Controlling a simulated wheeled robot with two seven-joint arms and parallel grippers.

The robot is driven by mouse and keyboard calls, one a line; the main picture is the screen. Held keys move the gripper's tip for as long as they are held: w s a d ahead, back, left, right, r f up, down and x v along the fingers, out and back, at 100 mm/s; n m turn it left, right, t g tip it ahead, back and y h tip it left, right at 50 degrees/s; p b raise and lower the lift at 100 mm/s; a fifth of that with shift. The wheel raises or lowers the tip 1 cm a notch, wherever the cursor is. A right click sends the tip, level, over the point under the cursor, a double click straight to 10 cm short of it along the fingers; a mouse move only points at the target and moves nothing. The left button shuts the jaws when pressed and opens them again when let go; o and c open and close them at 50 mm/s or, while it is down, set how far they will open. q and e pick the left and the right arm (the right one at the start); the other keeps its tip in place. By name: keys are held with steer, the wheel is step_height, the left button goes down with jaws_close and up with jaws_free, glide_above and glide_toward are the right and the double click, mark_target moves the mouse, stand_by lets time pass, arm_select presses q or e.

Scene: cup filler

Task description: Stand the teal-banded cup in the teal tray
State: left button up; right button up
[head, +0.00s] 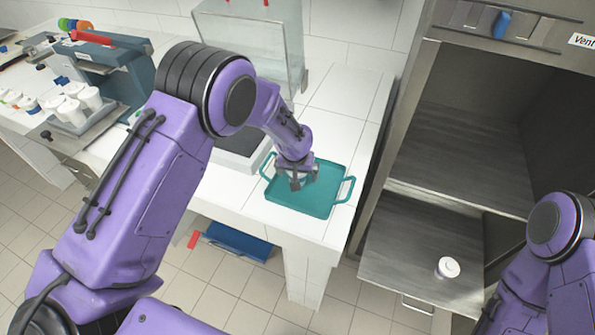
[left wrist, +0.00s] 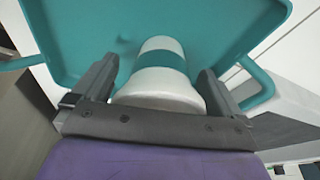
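The teal tray (head: 317,206) lies on the white counter near its right end, with a handle on each side; its floor and walls fill much of the left wrist view (left wrist: 85,35). The white cup with a teal band (left wrist: 160,63) is over or in the tray, its wide white end towards the wrist camera. My left gripper (left wrist: 160,75) is around the cup, with teal showing between the fingers and the narrower body. In the head view the left gripper (head: 296,182) mostly hides the cup. Whether the cup's base touches the tray is unclear. My right gripper is out of view.
A white round container (head: 448,267) stands on the lower metal shelf of the cabinet at right. A clear-walled box (head: 255,45) stands behind the tray. A machine with several white cups (head: 75,105) is at left.

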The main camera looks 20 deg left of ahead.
arm_select(q)
steer(key=shift+r, duration=0.2)
steer(key=b+v, duration=0.2)
steer(key=v, duration=1)
stand_by(0.9)
